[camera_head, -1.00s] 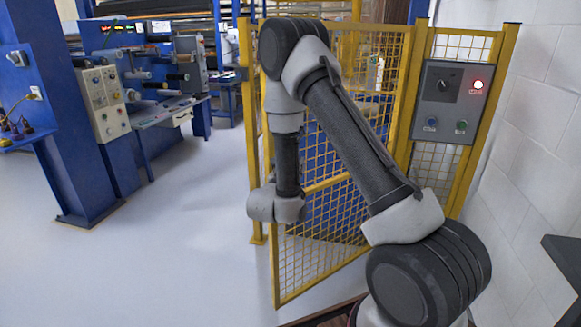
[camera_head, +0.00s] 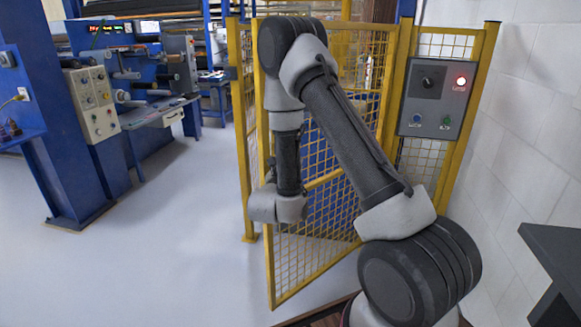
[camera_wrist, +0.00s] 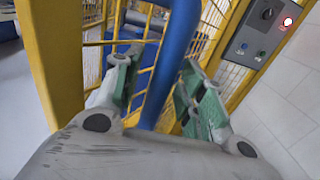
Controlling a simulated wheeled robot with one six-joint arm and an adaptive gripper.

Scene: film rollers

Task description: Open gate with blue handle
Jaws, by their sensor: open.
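The yellow mesh gate (camera_head: 300,270) stands ajar, its near edge swung out toward me from the yellow frame. The blue handle (camera_wrist: 183,75) is a thick upright bar in the wrist view, on the gate. My gripper (camera_wrist: 158,78) is open, with one green-padded finger to each side of the bar in the picture. Whether the fingers touch the bar I cannot tell. In the head view the handle and my fingertips are hidden behind my arm, whose wrist end is in front of the gate's left side.
A grey control box (camera_head: 437,99) with a lit red lamp is on the fence panel right of the gate. A white wall is at the far right, with a dark tabletop (camera_head: 560,255) in front. Blue machinery (camera_head: 70,130) stands left. The floor between is clear.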

